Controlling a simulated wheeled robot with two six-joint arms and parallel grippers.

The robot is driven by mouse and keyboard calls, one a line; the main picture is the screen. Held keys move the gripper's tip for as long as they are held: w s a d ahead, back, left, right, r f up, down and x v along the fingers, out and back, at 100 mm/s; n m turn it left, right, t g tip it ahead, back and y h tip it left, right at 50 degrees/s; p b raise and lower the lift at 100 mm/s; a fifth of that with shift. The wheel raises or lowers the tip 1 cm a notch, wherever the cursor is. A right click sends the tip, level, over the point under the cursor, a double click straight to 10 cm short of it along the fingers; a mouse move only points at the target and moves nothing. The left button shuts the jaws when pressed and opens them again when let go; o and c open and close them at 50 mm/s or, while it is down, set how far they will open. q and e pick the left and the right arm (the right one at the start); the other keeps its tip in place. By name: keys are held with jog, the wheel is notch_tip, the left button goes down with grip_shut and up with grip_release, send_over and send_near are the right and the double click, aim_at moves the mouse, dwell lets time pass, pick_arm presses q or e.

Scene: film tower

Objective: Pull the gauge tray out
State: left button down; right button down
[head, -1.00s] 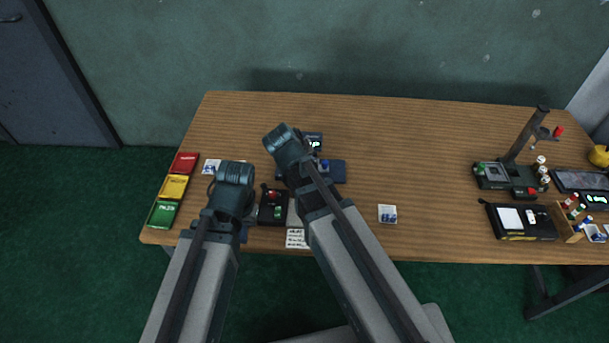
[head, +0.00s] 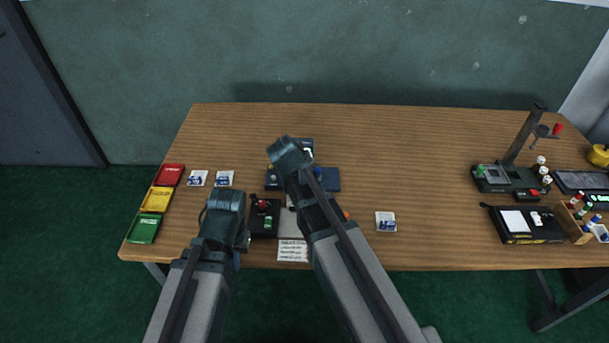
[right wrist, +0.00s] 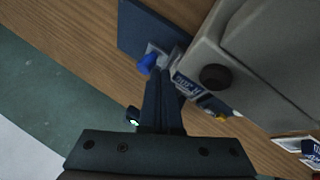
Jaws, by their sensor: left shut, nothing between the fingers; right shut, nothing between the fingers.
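My right gripper (right wrist: 165,88) is shut and empty, close beside a blue knob (right wrist: 147,64) and the dark blue piece in the right wrist view. Its arm covers part of the gauge in the head view. My left gripper (head: 226,212) is shut and empty, left of the black button box (head: 265,217); its fingertips are mostly hidden.
Red (head: 169,175), yellow (head: 157,199) and green (head: 144,228) trays line the left edge. White packets lie at the left (head: 197,178) and right of centre (head: 386,221). A stand (head: 510,178) and black case (head: 525,224) are far right. The table's back middle is clear.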

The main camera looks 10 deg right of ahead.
jog(key=shift+w+d+f, duration=0.1)
jog(key=shift+w+f, duration=0.05)
jog(key=shift+f, duration=0.1)
jog(key=shift+d, duration=0.1)
jog(key=d, duration=0.2)
jog(key=s+d, duration=0.1)
jog(key=d, duration=0.2)
jog(key=s+d, duration=0.1)
jog(key=d, duration=0.1)
jog(key=shift+s+d+r, duration=0.1)
jog(key=shift+s+d, duration=0.05)
jog(key=shift+d, duration=0.25)
jog(key=shift+s+r, duration=0.1)
